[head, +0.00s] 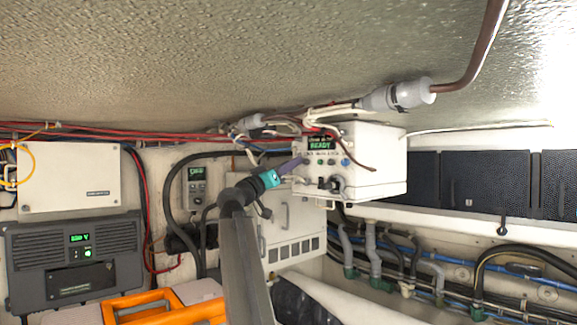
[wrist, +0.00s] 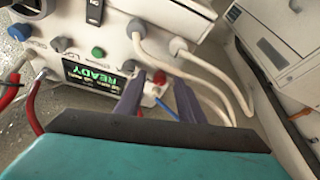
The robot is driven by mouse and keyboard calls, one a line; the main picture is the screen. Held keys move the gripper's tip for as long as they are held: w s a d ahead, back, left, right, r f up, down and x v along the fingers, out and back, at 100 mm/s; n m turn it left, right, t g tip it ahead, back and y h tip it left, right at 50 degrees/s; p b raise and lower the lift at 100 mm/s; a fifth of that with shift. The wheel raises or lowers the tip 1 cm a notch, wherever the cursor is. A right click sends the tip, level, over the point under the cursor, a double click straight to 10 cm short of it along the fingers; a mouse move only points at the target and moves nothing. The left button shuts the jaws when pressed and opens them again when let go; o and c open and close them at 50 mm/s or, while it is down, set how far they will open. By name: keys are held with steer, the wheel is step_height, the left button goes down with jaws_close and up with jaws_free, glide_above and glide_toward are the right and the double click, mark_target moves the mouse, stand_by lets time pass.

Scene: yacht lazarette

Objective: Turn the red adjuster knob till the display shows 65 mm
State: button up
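The white control box (head: 372,165) hangs on the wall, and its display (head: 320,143) reads READY in green. The line above that word is too small to read. In the wrist view the display (wrist: 92,75) appears upside down. A small red knob (wrist: 159,77) shows there just beyond my fingertips, between them in the picture. I cannot make out any contact with it. I do not make out the red knob in the head view, where my gripper (head: 298,163) is at the box's left front side. My gripper (wrist: 156,84) has its two purple fingers apart, with nothing seen held.
Green (wrist: 98,52) and blue-grey knobs sit near the display. Pale cables (wrist: 190,72) loop close beside the right finger. A louvered white cabinet (head: 292,225) stands below the box. Pipes and hoses (head: 375,250) run at lower right. An orange-handled case (head: 150,305) is at lower left.

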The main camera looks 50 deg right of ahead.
jaws_close()
steer(key=shift+s+n+t, duration=0.1)
steer(key=shift+n+t, duration=0.5)
steer(key=shift+n, duration=0.4)
steer(key=n+t+y+p, duration=0.1)
steer(key=n, duration=0.2)
steer(key=n+t, duration=0.1)
steer(key=n, duration=0.2)
steer(key=n+t+y+p, duration=0.1)
steer(key=n, duration=0.2)
steer(key=shift+s+r+y+p, duration=0.25)
steer(key=shift+r+y+p, duration=0.05)
steer(key=shift+r+p, duration=0.1)
steer(key=shift+n+t, duration=0.3)
steer(key=shift+n, duration=0.2)
